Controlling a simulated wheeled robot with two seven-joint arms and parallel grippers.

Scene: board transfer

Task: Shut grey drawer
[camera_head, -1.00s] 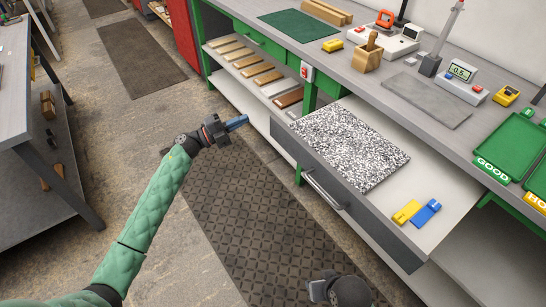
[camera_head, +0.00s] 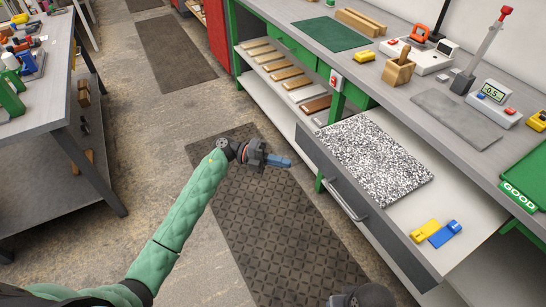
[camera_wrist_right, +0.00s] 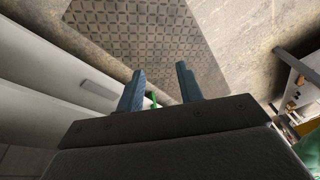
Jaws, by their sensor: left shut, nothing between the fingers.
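The grey drawer (camera_head: 408,246) is open, pulled out from under the workbench, with a bar handle (camera_head: 346,200) on its front. A black-and-white speckled board (camera_head: 372,157) lies in it, beside a yellow piece (camera_head: 424,231) and a blue piece (camera_head: 445,234). My left gripper (camera_head: 289,163) is shut and empty, to the left of the drawer front and apart from it. My right arm shows only partly at the bottom edge of the head view. In the right wrist view my right gripper (camera_wrist_right: 161,88) is open, with nothing between its fingers.
The workbench top (camera_head: 400,98) carries a wooden block holder, instruments and a green GOOD tray (camera_head: 525,182). A shelf with several boards (camera_head: 275,66) is left of the drawer. A patterned mat (camera_head: 270,235) covers free floor before it. Another table (camera_head: 45,100) stands left.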

